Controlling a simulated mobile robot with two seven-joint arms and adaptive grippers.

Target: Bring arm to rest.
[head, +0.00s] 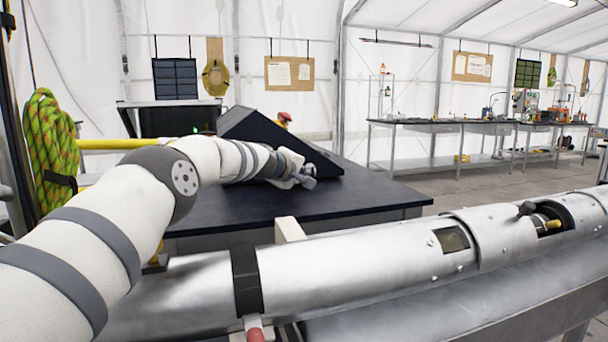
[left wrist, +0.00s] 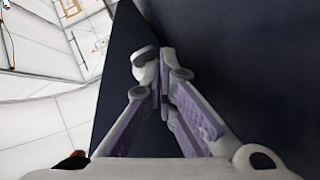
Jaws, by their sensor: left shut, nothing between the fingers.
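My left arm reaches in from the left in the head view, over the metal tube and the dark table (head: 375,201). My left gripper (head: 306,176) is at the end of it, in front of the black wedge-shaped panel (head: 262,135) on that table. In the left wrist view the fingers of the left gripper (left wrist: 162,98) are together with nothing between them. Dark surfaces lie close behind the fingers there; I cannot tell whether they touch. My right gripper is in neither view.
A long silver tube (head: 350,260) with a black strap (head: 246,280) and openings crosses the front. A coiled green rope (head: 50,150) hangs at the left beside a yellow bar (head: 112,144). Workbenches (head: 440,126) with equipment stand at the back right. Open floor lies between.

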